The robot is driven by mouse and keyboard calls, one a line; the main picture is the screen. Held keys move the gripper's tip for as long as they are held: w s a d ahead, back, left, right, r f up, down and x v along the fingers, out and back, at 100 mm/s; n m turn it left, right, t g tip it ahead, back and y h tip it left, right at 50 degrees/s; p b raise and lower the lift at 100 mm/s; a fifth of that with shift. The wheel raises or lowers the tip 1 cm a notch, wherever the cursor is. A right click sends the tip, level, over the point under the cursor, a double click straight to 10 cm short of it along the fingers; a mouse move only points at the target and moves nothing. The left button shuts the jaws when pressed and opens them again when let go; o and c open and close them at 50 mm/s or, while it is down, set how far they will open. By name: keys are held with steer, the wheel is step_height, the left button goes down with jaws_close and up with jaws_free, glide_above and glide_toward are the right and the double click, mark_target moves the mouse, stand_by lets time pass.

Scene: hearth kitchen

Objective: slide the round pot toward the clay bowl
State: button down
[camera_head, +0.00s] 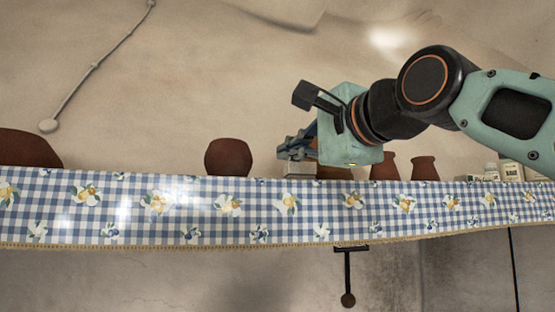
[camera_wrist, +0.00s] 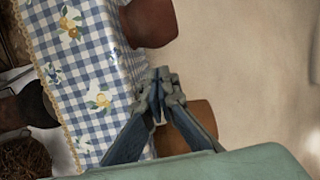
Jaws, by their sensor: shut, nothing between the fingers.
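A dark red-brown round pot (camera_head: 228,157) stands upright on the cloth-covered shelf, left of my gripper. It seems to be the brown pot (camera_wrist: 148,22) at the top of the wrist view, beyond the fingertips. A wide brown vessel, seemingly the clay bowl (camera_head: 25,149), is cut off by the left edge of the head view. My gripper (camera_head: 290,150) is shut and empty, low over the shelf, a short gap to the right of the round pot. Its closed fingertips (camera_wrist: 158,80) point toward that pot in the wrist view.
A brown vessel (camera_head: 335,173) is mostly hidden behind my gripper; brown (camera_wrist: 192,125) shows beside the fingers. Two small jars (camera_head: 384,167) and pale boxes (camera_head: 510,172) stand farther right. The checked cloth (camera_head: 180,225) hangs over the front edge. The shelf between bowl and pot looks clear.

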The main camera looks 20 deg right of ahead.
mark_target(228, 163)
steer(key=p+x, duration=0.2)
steer(key=x, duration=0.6)
steer(key=shift+a+p, duration=0.15)
steer(key=shift+p, duration=0.25)
steer(key=shift+w+a+f, duration=0.1)
steer(key=shift+w, duration=0.55)
steer(key=shift+s, duration=0.1)
